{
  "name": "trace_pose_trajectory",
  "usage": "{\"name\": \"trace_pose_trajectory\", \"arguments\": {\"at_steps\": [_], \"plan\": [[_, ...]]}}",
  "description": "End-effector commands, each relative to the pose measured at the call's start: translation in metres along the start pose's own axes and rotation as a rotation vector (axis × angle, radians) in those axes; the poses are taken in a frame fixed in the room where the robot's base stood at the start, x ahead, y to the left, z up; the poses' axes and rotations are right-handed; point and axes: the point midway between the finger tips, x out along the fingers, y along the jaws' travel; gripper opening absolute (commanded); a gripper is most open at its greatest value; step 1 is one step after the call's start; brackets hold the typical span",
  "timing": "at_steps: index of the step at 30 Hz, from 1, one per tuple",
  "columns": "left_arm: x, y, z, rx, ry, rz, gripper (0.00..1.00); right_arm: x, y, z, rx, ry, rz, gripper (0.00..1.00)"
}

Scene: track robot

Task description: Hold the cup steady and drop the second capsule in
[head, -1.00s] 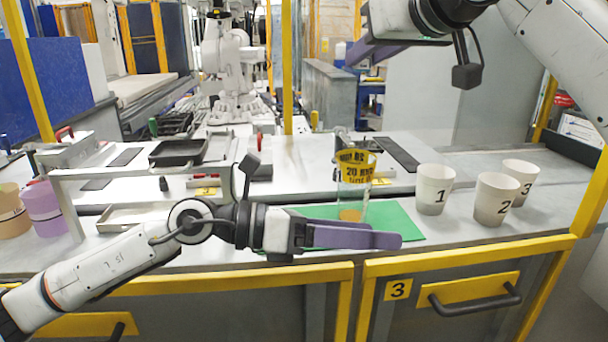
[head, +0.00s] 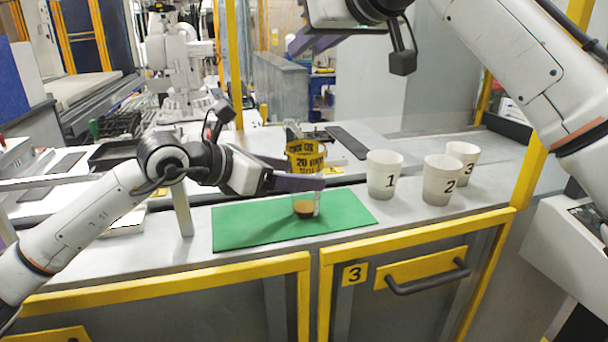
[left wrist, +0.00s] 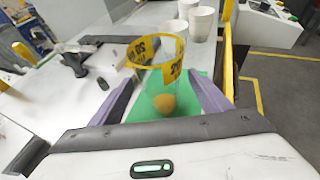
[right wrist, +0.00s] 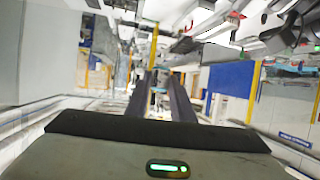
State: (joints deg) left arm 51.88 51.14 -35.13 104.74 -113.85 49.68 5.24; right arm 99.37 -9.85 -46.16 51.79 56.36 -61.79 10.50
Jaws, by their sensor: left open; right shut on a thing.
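The clear cup (head: 307,155) with yellow lettered tape round its upper part stands upright on the green mat (head: 240,228). Something orange-brown lies in its bottom; the left wrist view shows the cup (left wrist: 157,80) too. My left gripper (head: 310,172) is open, with one purple finger in front of the cup and the other behind. In the left wrist view its fingers (left wrist: 162,85) stand apart on both sides of the cup. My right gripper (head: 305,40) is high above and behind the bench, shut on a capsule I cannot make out. Its fingers (right wrist: 160,95) are close together.
White cups numbered 1 (head: 383,175), 2 (head: 440,180) and 3 (head: 463,153) stand right of the mat. A black tray (head: 115,154) is on the left. A yellow-framed cabinet (head: 350,300) forms the bench front. The mat's right part is clear.

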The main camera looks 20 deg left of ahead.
Motion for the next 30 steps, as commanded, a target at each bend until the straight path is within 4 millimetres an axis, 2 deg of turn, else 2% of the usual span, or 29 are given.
{"name": "trace_pose_trajectory", "arguments": {"at_steps": [6,18,26,27,30], "plan": [[0.026,-0.001,0.0,-0.002,-0.001,-0.002,0.71,0.0,0.0,0.0,0.0,0.0,0.0,0.0],[0.033,0.0,0.0,0.0,-0.001,-0.001,0.71,0.0,0.0,0.0,0.0,0.0,0.0,0.0],[0.033,-0.001,0.0,0.0,-0.001,-0.001,0.27,0.0,0.0,0.0,0.0,0.0,0.0,0.0],[0.033,0.0,0.0,0.0,-0.001,-0.001,0.45,0.0,0.0,0.0,0.0,0.0,0.0,0.0],[0.033,0.0,0.0,0.0,-0.001,-0.001,0.28,0.0,0.0,0.0,0.0,0.0,0.0,0.0]]}}
